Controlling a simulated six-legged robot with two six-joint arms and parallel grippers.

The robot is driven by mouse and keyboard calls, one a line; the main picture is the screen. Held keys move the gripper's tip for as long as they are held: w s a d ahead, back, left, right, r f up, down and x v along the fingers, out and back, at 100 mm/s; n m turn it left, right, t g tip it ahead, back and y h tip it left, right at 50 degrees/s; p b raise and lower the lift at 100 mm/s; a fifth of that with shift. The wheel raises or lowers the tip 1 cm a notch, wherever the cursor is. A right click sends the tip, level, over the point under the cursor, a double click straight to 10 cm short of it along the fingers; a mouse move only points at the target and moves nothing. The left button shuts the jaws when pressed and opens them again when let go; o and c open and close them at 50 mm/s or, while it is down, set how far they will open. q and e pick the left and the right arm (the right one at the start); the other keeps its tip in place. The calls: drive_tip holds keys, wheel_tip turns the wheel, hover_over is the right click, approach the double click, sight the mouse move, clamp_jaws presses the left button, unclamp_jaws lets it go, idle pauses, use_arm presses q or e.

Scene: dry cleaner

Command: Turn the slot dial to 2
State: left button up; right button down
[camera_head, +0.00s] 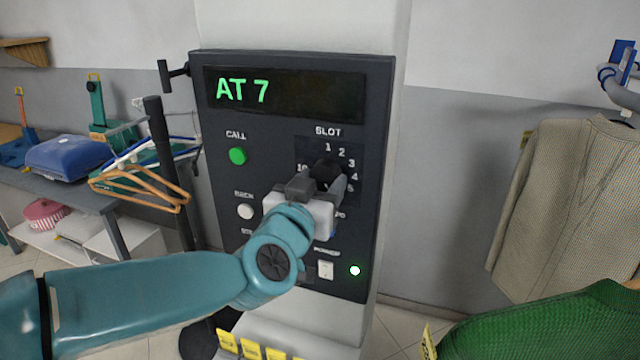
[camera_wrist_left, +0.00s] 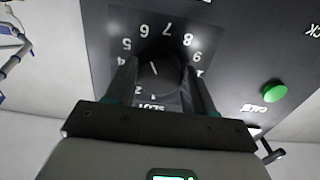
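The slot dial (camera_head: 326,170) is a dark round knob on the black control panel (camera_head: 225,190), ringed by white numbers under the word SLOT. The green display (camera_head: 290,93) reads AT 7. My left gripper (camera_head: 318,186) is at the dial and covers its lower numbers in the head view. In the left wrist view the dial (camera_wrist_left: 157,76) lies between the two fingers (camera_wrist_left: 160,80), which are apart, one on each side. A short pale mark on the dial faces the 6 and 7 side. Contact with the fingers is not clear. My right gripper is not seen.
The panel also has a green CALL button (camera_head: 237,156), a white button (camera_head: 246,211), a white switch (camera_head: 325,269) and a lit lamp (camera_head: 355,270). Hangers (camera_head: 140,190) hang at left. A beige sweater (camera_head: 565,200) and a green garment (camera_head: 560,325) are at right.

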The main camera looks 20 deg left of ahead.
use_arm(q)
drive_tip(key=shift+c, duration=1.2)
drive_tip(key=n+b, duration=0.2)
drive_tip(key=n, duration=0.1)
drive_tip(key=shift+n, duration=0.3)
drive_tip(key=n+b, duration=0.1)
drive_tip(key=n, duration=0.3)
drive_tip(key=shift+r+n+b, duration=0.1)
drive_tip(key=shift+n+b, duration=0.25)
drive_tip(key=shift+n, duration=0.05)
drive_tip(key=n+b, duration=0.1)
drive_tip(key=n, duration=0.2)
drive_tip(key=shift+d+n, duration=0.1)
drive_tip(key=shift+n, duration=0.2)
drive_tip(key=n+b, duration=0.2)
drive_tip(key=n, duration=0.4)
drive_tip(key=shift+b, duration=0.4)
drive_tip(key=n+b, duration=0.2)
drive_tip(key=n, duration=0.3)
drive_tip(key=shift+n, duration=0.4)
